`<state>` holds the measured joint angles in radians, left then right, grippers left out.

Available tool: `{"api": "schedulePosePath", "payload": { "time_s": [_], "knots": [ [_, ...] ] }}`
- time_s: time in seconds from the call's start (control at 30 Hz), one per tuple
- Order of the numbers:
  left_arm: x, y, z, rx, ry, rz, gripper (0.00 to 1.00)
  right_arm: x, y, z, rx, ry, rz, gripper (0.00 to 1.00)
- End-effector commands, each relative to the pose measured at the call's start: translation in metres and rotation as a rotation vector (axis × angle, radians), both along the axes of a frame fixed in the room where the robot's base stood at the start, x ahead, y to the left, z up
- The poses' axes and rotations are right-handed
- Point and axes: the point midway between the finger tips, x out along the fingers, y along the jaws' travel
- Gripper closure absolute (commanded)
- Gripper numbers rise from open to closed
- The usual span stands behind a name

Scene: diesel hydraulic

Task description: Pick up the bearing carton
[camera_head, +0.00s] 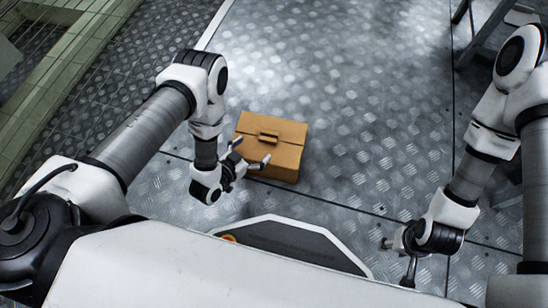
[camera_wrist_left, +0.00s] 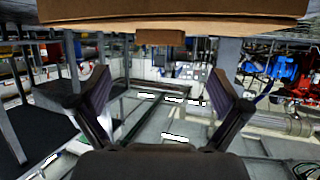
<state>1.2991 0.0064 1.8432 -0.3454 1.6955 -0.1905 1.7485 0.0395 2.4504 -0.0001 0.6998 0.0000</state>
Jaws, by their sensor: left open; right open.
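The bearing carton (camera_head: 280,140) is a brown cardboard box with a small raised tab on top, resting on the metal floor in the head view. My left gripper (camera_head: 252,156) is at its left front side in that view, fingers open and pointing toward it. In the left wrist view the carton (camera_wrist_left: 180,12) fills the top edge, with a small brown block under its edge. The open fingers of my left gripper (camera_wrist_left: 160,90) show below it with nothing between them. My right gripper (camera_head: 397,262) is open and empty, low at the right, away from the carton.
The patterned metal floor (camera_head: 350,80) is clear around the carton. A green-edged walkway (camera_head: 60,70) runs along the left. Grey metal legs (camera_head: 485,35) stand at the upper right. The wrist view shows blue machinery (camera_wrist_left: 285,65) and a frame in the background.

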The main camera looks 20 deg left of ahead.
Motion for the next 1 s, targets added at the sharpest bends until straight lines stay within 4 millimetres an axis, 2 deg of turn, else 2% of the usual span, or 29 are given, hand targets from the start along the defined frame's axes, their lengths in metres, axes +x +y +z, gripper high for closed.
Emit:
{"api": "schedulePosePath", "payload": {
  "time_s": [0.03,0.27,0.43,0.57,0.77,0.87,1.0],
  "knots": [
    [0.0,-0.001,-0.008,-0.001,0.002,-0.001,0.0,0.001,0.0,-0.007,0.0,-0.002,0.0,0.54],
    [0.025,-0.01,-0.018,0.0,0.003,-0.002,0.0,0.001,0.0,-0.022,0.0,-0.002,0.0,0.54],
    [0.052,-0.019,-0.031,0.001,0.001,-0.001,0.0,0.001,0.0,-0.049,0.0,-0.004,-0.003,0.54],
    [0.066,-0.024,-0.033,0.0,0.004,-0.001,0.0,0.002,-0.001,-0.053,0.0,-0.005,-0.005,0.54],
    [0.067,-0.024,-0.03,0.0,0.005,0.001,0.0,0.002,-0.001,-0.05,0.0,-0.006,-0.006,0.54],
    [0.067,-0.024,-0.03,0.0,0.006,0.001,0.32,0.002,-0.001,-0.05,0.0,-0.006,-0.006,0.54],
    [0.067,-0.024,-0.03,0.0,0.006,0.001,0.81,0.002,-0.001,-0.05,0.0,-0.006,-0.006,0.54]
  ]
}}
